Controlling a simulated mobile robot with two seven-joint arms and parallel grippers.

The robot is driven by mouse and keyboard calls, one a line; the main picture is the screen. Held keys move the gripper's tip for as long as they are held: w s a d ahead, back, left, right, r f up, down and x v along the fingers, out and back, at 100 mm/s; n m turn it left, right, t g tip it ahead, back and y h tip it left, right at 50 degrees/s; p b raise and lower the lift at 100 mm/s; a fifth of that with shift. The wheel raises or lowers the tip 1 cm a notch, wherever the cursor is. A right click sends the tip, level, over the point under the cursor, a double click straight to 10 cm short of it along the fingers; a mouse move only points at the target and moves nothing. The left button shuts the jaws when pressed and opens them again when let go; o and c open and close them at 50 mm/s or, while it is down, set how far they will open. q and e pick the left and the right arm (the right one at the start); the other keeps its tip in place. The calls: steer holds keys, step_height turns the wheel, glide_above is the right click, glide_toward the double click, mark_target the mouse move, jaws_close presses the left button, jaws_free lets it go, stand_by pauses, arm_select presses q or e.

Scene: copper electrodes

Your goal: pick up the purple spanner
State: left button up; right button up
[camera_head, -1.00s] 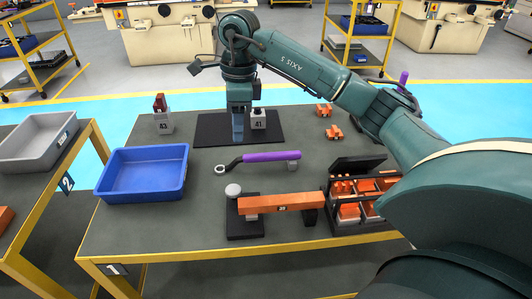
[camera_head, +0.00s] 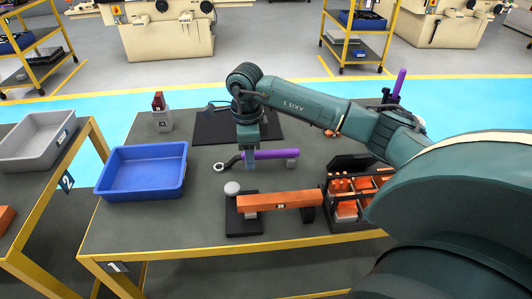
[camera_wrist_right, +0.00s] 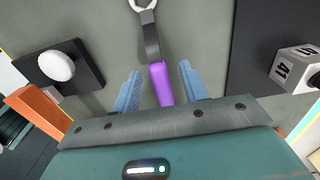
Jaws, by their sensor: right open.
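The purple spanner (camera_head: 275,154) lies on the grey table (camera_head: 205,215), its dark shaft and ring end pointing left in the head view. My right gripper (camera_head: 250,166) is over the left part of its purple handle. In the right wrist view the spanner (camera_wrist_right: 160,82) runs between the two blue fingers of my right gripper (camera_wrist_right: 160,90), which are apart on either side of it with gaps. I cannot tell whether the fingertips reach the table. My left gripper is not in view.
A blue bin (camera_head: 143,172) stands at the left. An orange bar fixture with a white knob (camera_head: 232,188) is in front of the spanner. A black box of orange parts (camera_head: 345,208) stands at the right. A block marked 41 (camera_wrist_right: 291,65) sits on the black mat (camera_wrist_right: 250,60).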

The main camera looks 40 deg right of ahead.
steer(key=shift+f, duration=0.6)
jaws_close()
steer(key=shift+r, duration=0.1)
